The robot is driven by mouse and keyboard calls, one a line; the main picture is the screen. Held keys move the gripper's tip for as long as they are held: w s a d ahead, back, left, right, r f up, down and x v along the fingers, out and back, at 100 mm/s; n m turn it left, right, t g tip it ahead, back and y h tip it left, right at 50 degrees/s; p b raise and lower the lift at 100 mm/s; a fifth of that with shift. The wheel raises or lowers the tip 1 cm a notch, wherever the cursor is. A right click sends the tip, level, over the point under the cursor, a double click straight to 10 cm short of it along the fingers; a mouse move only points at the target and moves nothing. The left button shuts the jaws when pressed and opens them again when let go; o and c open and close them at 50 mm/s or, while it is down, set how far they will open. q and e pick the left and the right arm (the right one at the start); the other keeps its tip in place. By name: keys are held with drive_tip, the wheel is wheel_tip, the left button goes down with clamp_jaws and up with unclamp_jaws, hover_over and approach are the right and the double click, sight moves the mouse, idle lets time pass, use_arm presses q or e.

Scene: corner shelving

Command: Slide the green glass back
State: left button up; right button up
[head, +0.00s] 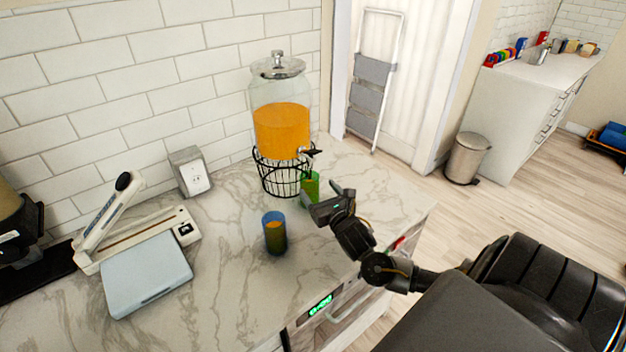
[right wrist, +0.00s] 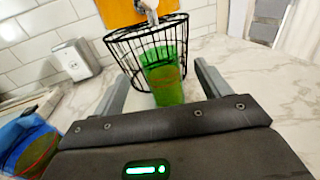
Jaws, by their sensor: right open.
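The green glass (head: 311,188) stands upright on the marble counter, in front of the wire stand of the juice dispenser and below its tap. My right gripper (head: 322,207) is just in front of it and partly hides it. In the right wrist view the green glass (right wrist: 163,76) stands beyond and between the two open fingers (right wrist: 160,90), with the wire stand (right wrist: 146,45) right behind it. Whether the glass touches the stand or a finger is unclear. My left gripper is in neither view.
A blue glass (head: 274,232) with orange contents stands to the left of my right gripper. The dispenser (head: 281,120) holds orange liquid. An outlet box (head: 190,172), a paper trimmer (head: 140,235) and a pale blue scale-like box (head: 147,275) are further left. The counter's right end is bare.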

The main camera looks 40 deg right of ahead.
sight(314, 184)
drive_tip(key=x, duration=0.4)
drive_tip(key=shift+r+p, duration=0.1)
drive_tip(key=shift+p, duration=0.25)
drive_tip(key=shift+w+d, duration=0.1)
drive_tip(key=shift+w, duration=0.4)
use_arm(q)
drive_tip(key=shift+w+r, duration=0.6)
use_arm(e)
drive_tip(key=c, duration=1.3)
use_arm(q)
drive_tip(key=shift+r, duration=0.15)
use_arm(e)
drive_tip(key=shift+s, duration=0.1)
drive_tip(key=shift+s+p, duration=1.3)
drive_tip(key=shift+s, duration=0.25)
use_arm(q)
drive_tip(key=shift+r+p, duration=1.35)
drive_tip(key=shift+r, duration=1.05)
use_arm(e)
drive_tip(key=shift+s, duration=2.25)
